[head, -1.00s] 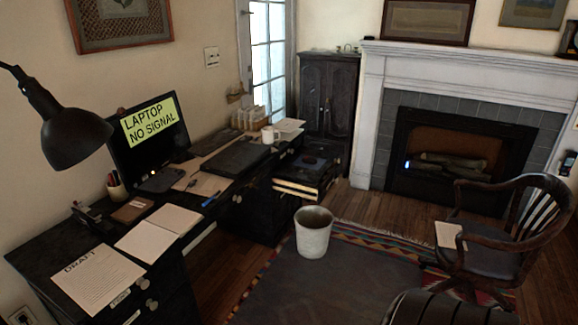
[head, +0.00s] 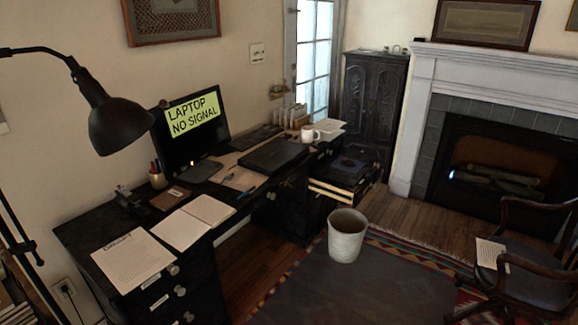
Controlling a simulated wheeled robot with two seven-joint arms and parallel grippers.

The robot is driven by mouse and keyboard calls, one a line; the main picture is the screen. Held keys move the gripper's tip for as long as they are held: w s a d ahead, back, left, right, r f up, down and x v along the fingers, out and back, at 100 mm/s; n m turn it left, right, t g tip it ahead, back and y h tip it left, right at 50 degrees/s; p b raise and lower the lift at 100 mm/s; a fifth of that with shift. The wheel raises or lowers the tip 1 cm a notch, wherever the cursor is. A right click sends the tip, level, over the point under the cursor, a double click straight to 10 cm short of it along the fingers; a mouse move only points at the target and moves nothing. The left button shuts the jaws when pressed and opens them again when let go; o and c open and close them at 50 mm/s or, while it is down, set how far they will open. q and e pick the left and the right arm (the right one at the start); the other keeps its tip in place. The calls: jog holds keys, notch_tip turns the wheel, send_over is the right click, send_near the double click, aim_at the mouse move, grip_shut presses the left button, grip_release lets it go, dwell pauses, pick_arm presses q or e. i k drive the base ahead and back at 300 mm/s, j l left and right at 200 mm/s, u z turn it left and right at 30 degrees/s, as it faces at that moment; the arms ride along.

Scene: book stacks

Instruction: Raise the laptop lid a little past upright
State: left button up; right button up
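A closed, flat black laptop (head: 273,156) lies on the dark desk (head: 95,218), right of the monitor. Its lid looks fully down. The monitor (head: 190,128) stands at the back of the desk and shows "LAPTOP NO SIGNAL" on a yellow-green panel. Neither of my grippers is in the head view.
A lamp (head: 120,125) hangs over the desk's left part. An open notebook (head: 185,222), a printed sheet (head: 133,258), a pen cup (head: 157,177) and a white mug (head: 308,133) are on the desk. A waste bin (head: 346,236) stands on the floor before it. A wooden chair (head: 520,270) is at right.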

aim_at(273, 154)
jog(key=i+l+u, duration=0.2)
jog(key=i, duration=0.25)
jog(key=i+l+u, duration=0.15)
jog(key=i+l, duration=0.25)
